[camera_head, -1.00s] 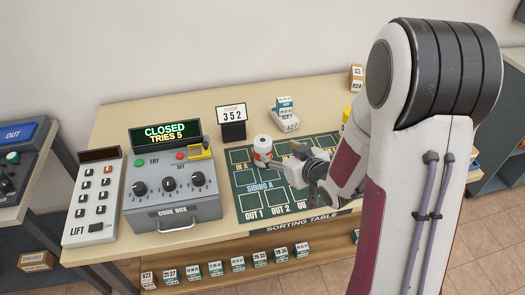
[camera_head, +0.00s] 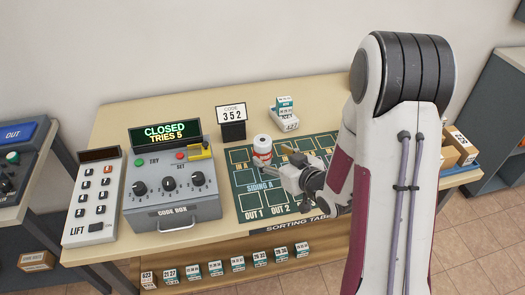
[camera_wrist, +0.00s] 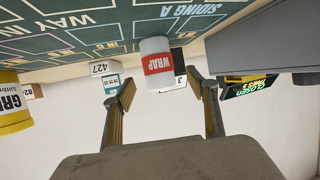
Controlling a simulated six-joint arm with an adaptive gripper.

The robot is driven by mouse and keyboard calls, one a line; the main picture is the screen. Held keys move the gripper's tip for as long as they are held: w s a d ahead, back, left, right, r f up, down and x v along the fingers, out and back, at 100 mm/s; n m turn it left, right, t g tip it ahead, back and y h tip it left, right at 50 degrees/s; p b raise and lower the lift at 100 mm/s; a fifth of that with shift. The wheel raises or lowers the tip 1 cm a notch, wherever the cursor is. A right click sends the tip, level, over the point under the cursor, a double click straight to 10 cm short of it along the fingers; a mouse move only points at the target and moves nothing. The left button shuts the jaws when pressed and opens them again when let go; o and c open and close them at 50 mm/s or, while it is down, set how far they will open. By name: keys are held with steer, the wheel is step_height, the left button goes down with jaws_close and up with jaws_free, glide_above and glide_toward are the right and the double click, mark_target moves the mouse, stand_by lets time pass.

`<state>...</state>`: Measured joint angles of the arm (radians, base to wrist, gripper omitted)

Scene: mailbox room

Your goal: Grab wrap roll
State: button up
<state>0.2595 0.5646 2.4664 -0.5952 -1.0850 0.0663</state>
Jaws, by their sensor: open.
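The wrap roll (camera_head: 262,149) is a white cylinder with a red label, standing upright on the green sorting mat (camera_head: 246,203). In the head view my gripper (camera_head: 284,172) is low over the mat, just right of and in front of the roll. My gripper is open and empty; whether a finger touches the roll cannot be told.
The code box (camera_head: 172,185) stands left of the roll, its grey side close to one finger in the wrist view. A code sign (camera_head: 232,122) and stacked small boxes (camera_head: 285,112) stand behind. A yellow tub (camera_wrist: 12,108) is at the wrist view's left edge.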

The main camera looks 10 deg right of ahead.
mark_target(267, 150)
steer(key=shift+w+a+f, duration=0.2)
steer(key=shift+w+f, duration=0.05)
steer(key=shift+w, duration=0.4)
steer(key=shift+w+a+f, duration=0.1)
steer(key=shift+w+a, duration=0.1)
steer(key=shift+w, duration=0.65)
steer(key=shift+w+a+f, duration=0.1)
steer(key=shift+w+a, duration=0.1)
steer(key=shift+w, duration=0.65)
steer(key=shift+x, duration=0.9)
steer(key=c, duration=1)
